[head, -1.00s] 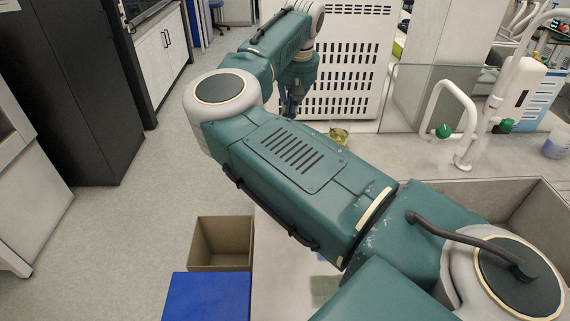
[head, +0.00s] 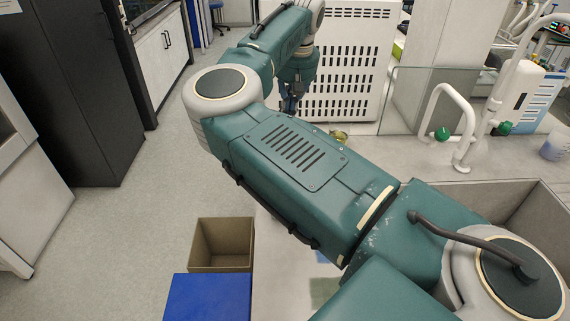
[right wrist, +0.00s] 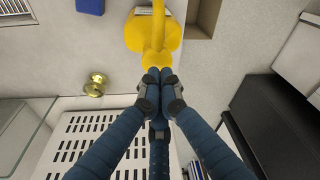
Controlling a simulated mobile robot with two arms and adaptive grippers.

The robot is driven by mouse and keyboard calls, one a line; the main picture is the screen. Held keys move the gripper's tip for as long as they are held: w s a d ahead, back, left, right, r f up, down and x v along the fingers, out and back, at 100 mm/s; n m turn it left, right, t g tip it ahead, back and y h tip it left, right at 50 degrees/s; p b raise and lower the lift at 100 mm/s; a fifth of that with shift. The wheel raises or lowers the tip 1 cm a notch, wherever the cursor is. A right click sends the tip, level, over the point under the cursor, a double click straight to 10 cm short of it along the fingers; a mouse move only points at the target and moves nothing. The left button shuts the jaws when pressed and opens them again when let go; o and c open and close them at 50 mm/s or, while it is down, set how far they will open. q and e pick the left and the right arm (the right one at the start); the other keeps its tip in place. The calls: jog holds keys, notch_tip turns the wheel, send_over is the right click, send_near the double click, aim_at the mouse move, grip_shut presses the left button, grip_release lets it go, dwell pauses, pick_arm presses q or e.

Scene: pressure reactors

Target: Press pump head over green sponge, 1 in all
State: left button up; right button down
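The yellow pump bottle (right wrist: 172,32) shows in the right wrist view, seen from above, with its yellow pump head (right wrist: 157,58) just at my fingertips. My right gripper (right wrist: 158,72) has its fingers drawn together at the tips; I cannot tell whether they touch the pump head. In the head view my right gripper (head: 291,104) is at the far end of the arm, and the bottle is hidden behind that arm. A flat green patch (head: 323,290), likely the green sponge, lies on the counter, partly covered by my arm. My left gripper is out of view.
A blue sponge-like piece (right wrist: 90,5) is at the wrist view's top edge. A small gold-coloured vessel (head: 339,135) stands near a white slotted cabinet (head: 350,65). An open brown box (head: 222,268) and a blue box (head: 206,297) are left of the counter.

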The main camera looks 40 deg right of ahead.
notch_tip(320, 180, up, 6)
jog(key=p, duration=0.3)
jog(key=shift+f, duration=0.15)
jog(key=shift+f, duration=0.1)
dwell(0.4)
